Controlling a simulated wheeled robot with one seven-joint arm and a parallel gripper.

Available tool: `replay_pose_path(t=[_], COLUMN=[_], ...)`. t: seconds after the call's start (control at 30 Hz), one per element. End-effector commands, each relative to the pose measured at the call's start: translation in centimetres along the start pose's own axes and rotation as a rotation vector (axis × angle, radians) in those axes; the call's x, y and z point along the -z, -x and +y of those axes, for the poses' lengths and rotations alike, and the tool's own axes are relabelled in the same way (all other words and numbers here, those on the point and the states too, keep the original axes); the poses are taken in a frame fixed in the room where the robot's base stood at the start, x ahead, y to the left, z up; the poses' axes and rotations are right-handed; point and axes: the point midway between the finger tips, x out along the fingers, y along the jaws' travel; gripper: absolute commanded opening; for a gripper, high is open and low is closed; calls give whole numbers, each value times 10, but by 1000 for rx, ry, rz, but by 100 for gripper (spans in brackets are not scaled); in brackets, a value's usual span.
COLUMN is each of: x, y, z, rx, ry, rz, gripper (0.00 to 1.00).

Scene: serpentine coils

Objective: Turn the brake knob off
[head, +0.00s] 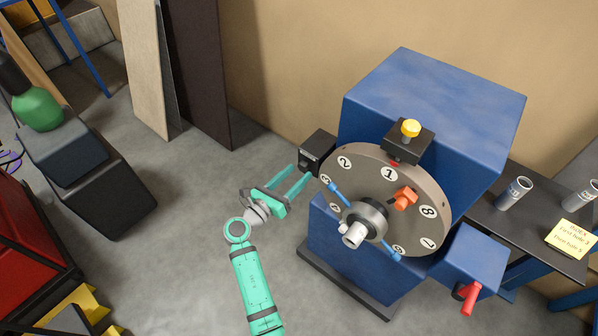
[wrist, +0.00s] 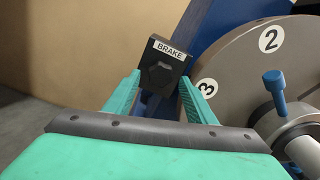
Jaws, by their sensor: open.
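The brake knob (wrist: 162,74) is a dark, angular knob on a black box labelled BRAKE (wrist: 165,50), seen between my fingers in the wrist view. In the head view the black brake box (head: 318,148) sits on the left side of the blue machine, beside the numbered disc. My gripper (head: 302,178) is open, its two teal fingers pointing at the box. In the wrist view my gripper (wrist: 160,98) has one finger on each side of the knob, with gaps visible. I cannot tell how far the fingertips are from the knob's face.
The grey numbered disc (head: 372,170) stands close to the right finger, with blue handles and an orange clamp (head: 404,198). A yellow knob (head: 410,128) is above it, a red lever (head: 469,298) lower right. A side shelf (head: 484,218) holds metal cylinders.

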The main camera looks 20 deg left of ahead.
Motion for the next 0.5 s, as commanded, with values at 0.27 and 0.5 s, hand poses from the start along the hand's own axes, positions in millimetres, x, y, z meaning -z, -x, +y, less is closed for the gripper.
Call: replay_pose_path(t=[0.27,0.5], x=[0,0], y=[54,81], z=[1,1], rx=[-3,-2], ry=[0,0], rz=[0,-1], gripper=[50,50])
